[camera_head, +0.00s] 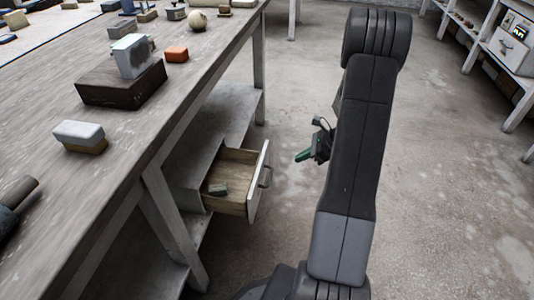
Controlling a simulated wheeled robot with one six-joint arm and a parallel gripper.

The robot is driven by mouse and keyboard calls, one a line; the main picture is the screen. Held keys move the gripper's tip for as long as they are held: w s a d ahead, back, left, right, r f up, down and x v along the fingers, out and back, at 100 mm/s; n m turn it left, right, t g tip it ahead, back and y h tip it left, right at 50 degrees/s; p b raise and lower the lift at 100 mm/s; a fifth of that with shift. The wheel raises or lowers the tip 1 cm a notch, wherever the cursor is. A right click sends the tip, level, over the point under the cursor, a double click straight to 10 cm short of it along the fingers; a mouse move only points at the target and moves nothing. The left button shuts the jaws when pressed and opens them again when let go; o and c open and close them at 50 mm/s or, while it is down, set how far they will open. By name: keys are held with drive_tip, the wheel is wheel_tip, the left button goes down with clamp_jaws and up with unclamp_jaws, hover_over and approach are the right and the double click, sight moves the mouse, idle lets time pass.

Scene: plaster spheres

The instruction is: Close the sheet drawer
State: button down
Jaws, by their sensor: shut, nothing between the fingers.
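The sheet drawer (231,196) stands pulled out under the long workbench (187,108), on its right side. Its white front (258,182) with a dark handle (265,177) faces right, toward my arm. Inside the wooden drawer lies a small grey block (218,189). My gripper (303,156), with green fingertips, is shut and empty. In the picture it is to the right of the drawer front and a little higher, apart from it. Part of my gripper is hidden behind my own arm.
On the bench are a dark box with a grey block on it (123,86), an orange block (176,54), a white-and-tan block (80,136) and a pale sphere (197,20). A bench leg (176,223) stands near the drawer. The concrete floor (450,190) to the right is clear.

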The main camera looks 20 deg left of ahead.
drive_tip(key=b, duration=0.5)
approach(261, 168)
drive_tip(key=a+f, duration=0.2)
drive_tip(key=f, duration=0.1)
drive_tip(key=a+f, duration=0.1)
drive_tip(key=f, duration=0.1)
drive_tip(key=shift+s+f, duration=0.1)
drive_tip(key=shift+f, duration=0.1)
drive_tip(key=shift+s+a+r, duration=0.1)
drive_tip(key=shift+a, duration=0.4)
drive_tip(key=shift+s+a, duration=0.1)
drive_tip(key=shift+a, duration=0.15)
drive_tip(key=s+a+p, duration=0.4)
drive_tip(key=a, duration=1.2)
drive_tip(key=shift+a, duration=0.35)
drive_tip(key=shift+a+r, duration=0.1)
drive_tip(key=shift+r, duration=0.05)
